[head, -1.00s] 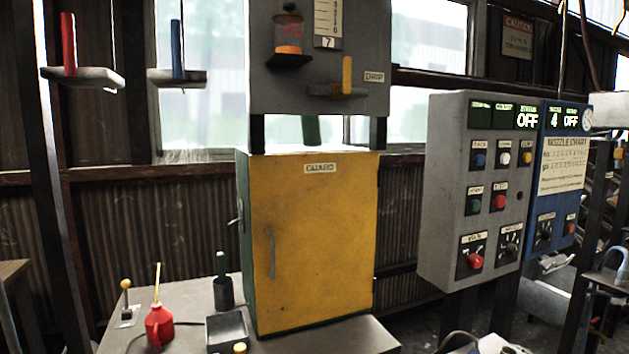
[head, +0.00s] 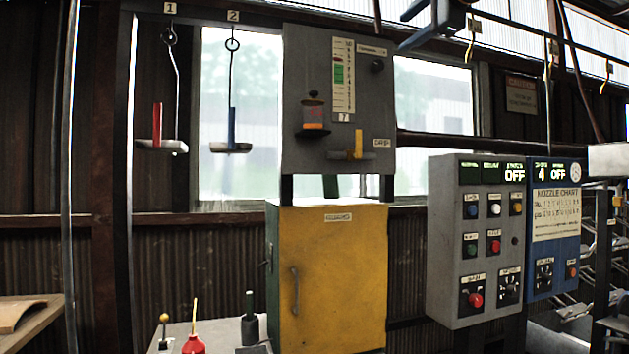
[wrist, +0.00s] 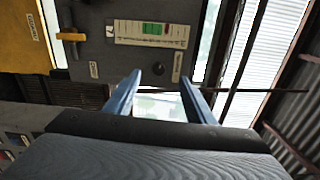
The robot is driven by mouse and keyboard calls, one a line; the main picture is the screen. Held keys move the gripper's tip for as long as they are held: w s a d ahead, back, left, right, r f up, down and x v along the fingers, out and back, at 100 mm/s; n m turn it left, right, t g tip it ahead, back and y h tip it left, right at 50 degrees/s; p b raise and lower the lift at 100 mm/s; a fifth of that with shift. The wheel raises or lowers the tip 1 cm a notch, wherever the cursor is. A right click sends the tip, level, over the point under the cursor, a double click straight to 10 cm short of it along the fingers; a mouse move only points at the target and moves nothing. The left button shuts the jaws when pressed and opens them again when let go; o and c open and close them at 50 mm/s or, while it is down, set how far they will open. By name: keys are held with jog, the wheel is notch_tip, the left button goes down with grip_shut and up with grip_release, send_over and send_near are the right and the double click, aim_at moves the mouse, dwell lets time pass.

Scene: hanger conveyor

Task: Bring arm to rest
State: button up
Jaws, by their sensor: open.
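My gripper (head: 405,32) shows at the top right of the head view, with its two blue-grey fingers spread and pointing left. In the wrist view my gripper (wrist: 160,77) is open, and nothing is between its fingers. It is raised in front of the upper grey panel (head: 296,100), which appears sideways in the wrist view (wrist: 90,75). Much of my arm is outside the head view.
A yellow guard cabinet (head: 345,260) stands below the panel. Hangers 1 (head: 158,143) and 2 (head: 231,147) hang at left. A grey control box (head: 455,240) and blue nozzle box (head: 545,255) stand right. A red oil can (head: 193,344) is on the bench.

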jog(key=w+f+n+g+h, duration=0.1)
jog(key=w+f+g, duration=0.15)
jog(key=f, duration=1.05)
jog(key=w+f+n+g+h, duration=0.1)
jog(key=w+f+g, duration=0.15)
jog(key=f, duration=1.15)
jog(key=s+a+f+n+g+h, duration=0.1)
jog(key=s+f+n+g, duration=0.1)
jog(key=f, duration=0.9)
jog(key=s+f+n+g, duration=0.2)
jog(key=f, duration=0.9)
jog(key=s+a+f+n+g+h, duration=0.1)
jog(key=s+f+n+g, duration=0.1)
jog(key=s+f, duration=0.6)
jog(key=s+a+f+n+g, duration=0.15)
jog(key=s+f, duration=0.35)
jog(key=f, duration=0.7)
jog(key=s+d+f+n+g+h, duration=0.1)
jog(key=s+f+n+g, duration=0.3)
jog(key=s+f, duration=0.8)
jog(key=s+n, duration=0.1)
jog(key=s, duration=0.3)
jog(key=shift+s+f+n+h, duration=0.25)
jog(key=shift+s+n+h, duration=0.05)
jog(key=shift+n, duration=0.05)
jog(key=shift+c, duration=0.2)
